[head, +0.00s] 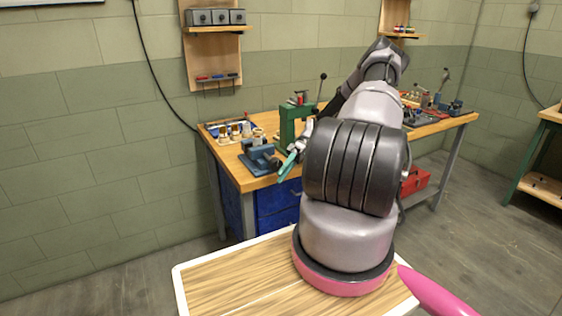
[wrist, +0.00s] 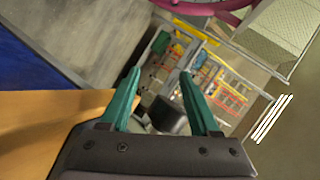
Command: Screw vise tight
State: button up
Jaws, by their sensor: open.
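The small blue vise (head: 257,157) sits on the near left corner of the wooden workbench (head: 262,183) in the head view. My gripper (head: 285,172) is just right of it, its green fingers slanting down at the bench's front edge. In the wrist view my gripper (wrist: 160,76) is open, with its two green fingers well apart. A dark round part (wrist: 168,116) shows low between the fingers; I cannot tell whether it is the vise's screw end or whether the fingers touch it. The vise's screw handle is not clear in the head view.
A green press (head: 290,122) stands behind my gripper on the bench. Several small pots (head: 236,131) stand behind the vise. Blue drawers (head: 275,205) are under the bench top. A red toolbox (head: 415,180) is under the bench to the right.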

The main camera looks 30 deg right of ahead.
jog(key=s+a+m+h, duration=0.1)
jog(key=m+h, duration=0.1)
jog(key=m, duration=0.1)
notch_tip(320, 180, up, 15)
jog(key=m+t+h, duration=0.6)
jog(key=m+h, duration=0.4)
jog(key=m, duration=1.4)
send_over(278, 159)
jog(key=shift+w+d+f, duration=0.2)
jog(key=shift+f, duration=0.05)
notch_tip(278, 159, down, 10)
jog(key=shift+r, duration=0.1)
grip_shut()
